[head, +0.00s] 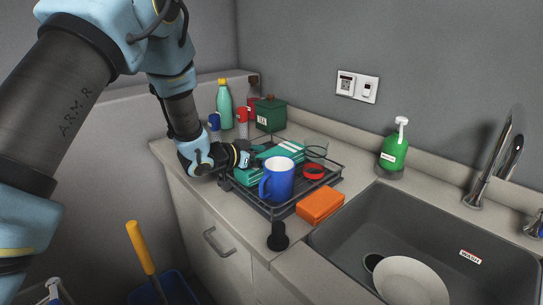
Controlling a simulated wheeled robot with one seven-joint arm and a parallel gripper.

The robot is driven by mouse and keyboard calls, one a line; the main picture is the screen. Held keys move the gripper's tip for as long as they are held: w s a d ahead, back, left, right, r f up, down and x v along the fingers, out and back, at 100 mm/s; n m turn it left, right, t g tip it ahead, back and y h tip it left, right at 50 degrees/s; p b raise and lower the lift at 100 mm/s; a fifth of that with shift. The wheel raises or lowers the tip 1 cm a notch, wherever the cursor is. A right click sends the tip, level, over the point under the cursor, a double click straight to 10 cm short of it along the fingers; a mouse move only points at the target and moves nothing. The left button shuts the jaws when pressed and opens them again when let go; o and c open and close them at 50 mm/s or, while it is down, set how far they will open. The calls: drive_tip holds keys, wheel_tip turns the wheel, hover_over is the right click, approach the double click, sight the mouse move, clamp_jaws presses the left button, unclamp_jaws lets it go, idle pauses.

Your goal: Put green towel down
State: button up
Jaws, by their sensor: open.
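A green towel (287,150) lies folded on the black wire rack (262,207) on the counter, behind a blue mug (279,178). My gripper (255,155) reaches in from the left at the towel's left end. It is open. The fingertips are small and dark here, and I cannot tell whether they touch the towel. The mug hides part of the towel.
The rack also holds a red ring-shaped item (314,172) and a clear glass (316,153). An orange sponge (320,204) lies beside the rack, left of the sink (450,215). Bottles and a green canister (270,114) stand behind.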

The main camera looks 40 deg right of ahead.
drive_tip(key=b+v, duration=0.2)
drive_tip(key=v, duration=0.8)
drive_tip(key=shift+a, duration=0.1)
